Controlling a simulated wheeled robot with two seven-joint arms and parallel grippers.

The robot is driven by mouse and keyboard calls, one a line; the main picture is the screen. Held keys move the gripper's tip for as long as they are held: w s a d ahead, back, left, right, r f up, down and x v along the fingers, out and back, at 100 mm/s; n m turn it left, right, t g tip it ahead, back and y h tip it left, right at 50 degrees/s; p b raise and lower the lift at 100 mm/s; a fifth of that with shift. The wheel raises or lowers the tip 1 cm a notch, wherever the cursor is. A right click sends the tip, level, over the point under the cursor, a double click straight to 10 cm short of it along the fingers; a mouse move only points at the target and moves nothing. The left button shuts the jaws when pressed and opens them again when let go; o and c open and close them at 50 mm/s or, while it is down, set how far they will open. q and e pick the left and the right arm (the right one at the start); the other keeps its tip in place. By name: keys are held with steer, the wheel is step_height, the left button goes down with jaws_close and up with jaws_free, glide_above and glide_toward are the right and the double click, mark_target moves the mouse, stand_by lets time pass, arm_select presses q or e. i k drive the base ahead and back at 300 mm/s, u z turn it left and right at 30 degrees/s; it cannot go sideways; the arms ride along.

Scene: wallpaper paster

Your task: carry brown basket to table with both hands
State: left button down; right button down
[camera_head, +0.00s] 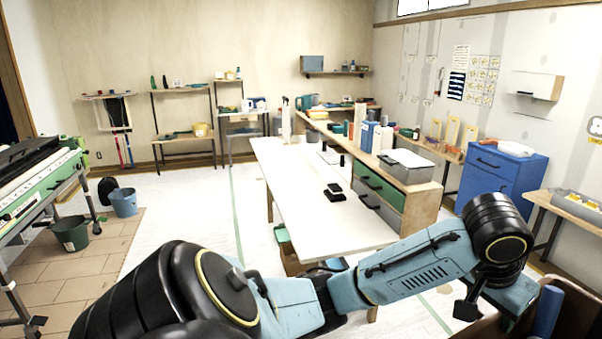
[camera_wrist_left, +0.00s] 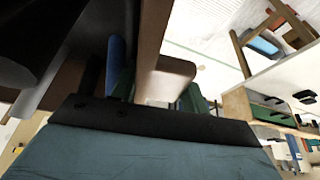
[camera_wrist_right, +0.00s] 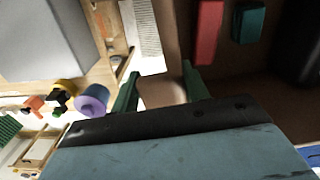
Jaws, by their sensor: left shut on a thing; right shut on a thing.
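The brown basket (camera_head: 580,312) is cut off at the lower right corner of the head view. A blue roll (camera_head: 547,311) stands inside it. My left gripper (camera_head: 512,312) reaches across from the left and is shut on the basket's wall. The brown wall (camera_wrist_left: 152,45) runs between its green fingers in the left wrist view. My right gripper (camera_wrist_right: 160,88) is shut on another part of the basket's rim; a red item (camera_wrist_right: 207,32) and a teal item (camera_wrist_right: 249,24) lie inside. The right arm is not in the head view. The long white table (camera_head: 295,180) stands ahead.
A blue cabinet (camera_head: 497,177) stands further right. Buckets (camera_head: 124,202) stand on the left floor. Open floor lies left of the table.

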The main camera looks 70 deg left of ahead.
mark_target(285, 157)
steer(key=u, duration=2.95)
steer(key=i, duration=4.25)
